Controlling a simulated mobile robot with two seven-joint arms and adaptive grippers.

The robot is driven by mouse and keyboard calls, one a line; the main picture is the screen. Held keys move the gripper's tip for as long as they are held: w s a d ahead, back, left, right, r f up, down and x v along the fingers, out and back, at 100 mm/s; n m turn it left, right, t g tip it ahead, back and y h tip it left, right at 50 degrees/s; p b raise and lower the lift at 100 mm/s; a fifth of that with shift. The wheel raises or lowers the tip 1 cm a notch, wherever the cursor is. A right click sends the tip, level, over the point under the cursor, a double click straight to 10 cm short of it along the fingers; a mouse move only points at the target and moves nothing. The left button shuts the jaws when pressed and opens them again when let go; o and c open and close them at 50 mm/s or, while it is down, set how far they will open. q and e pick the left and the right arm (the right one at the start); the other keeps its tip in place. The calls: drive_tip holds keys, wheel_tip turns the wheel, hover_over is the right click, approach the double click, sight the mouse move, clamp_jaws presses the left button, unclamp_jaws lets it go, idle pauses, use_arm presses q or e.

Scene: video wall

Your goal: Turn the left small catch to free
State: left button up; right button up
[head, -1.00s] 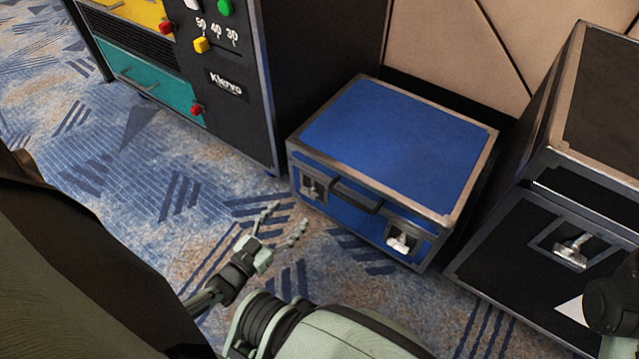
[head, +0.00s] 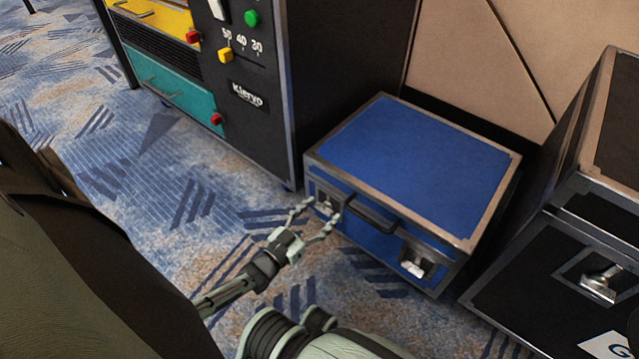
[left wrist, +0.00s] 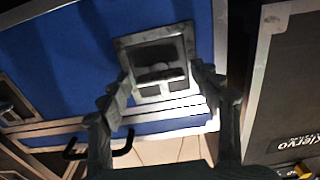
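The blue case (head: 410,150) with metal edges stands on the carpet. On its front are the left small catch (head: 326,204), a dark handle (head: 372,214) and a right catch (head: 415,264). My left gripper (head: 319,214) is open and empty, with its fingertips by the left catch. I cannot tell whether either finger touches the plate. My right gripper is not in view.
A black cabinet (head: 345,75) with yellow and teal drawers stands left of the case, close to it. A black trunk (head: 540,270) with its own latch (head: 600,283) stands at the right.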

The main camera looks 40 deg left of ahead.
use_arm(q)
drive_tip(key=c, duration=0.9)
drive_tip(key=shift+n, duration=0.3)
drive_tip(key=n, duration=0.3)
drive_tip(key=shift+n, duration=0.3)
drive_tip(key=n, duration=0.4)
drive_tip(key=shift+n, duration=0.3)
drive_tip(key=n, duration=0.4)
drive_tip(key=shift+n, duration=2.5)
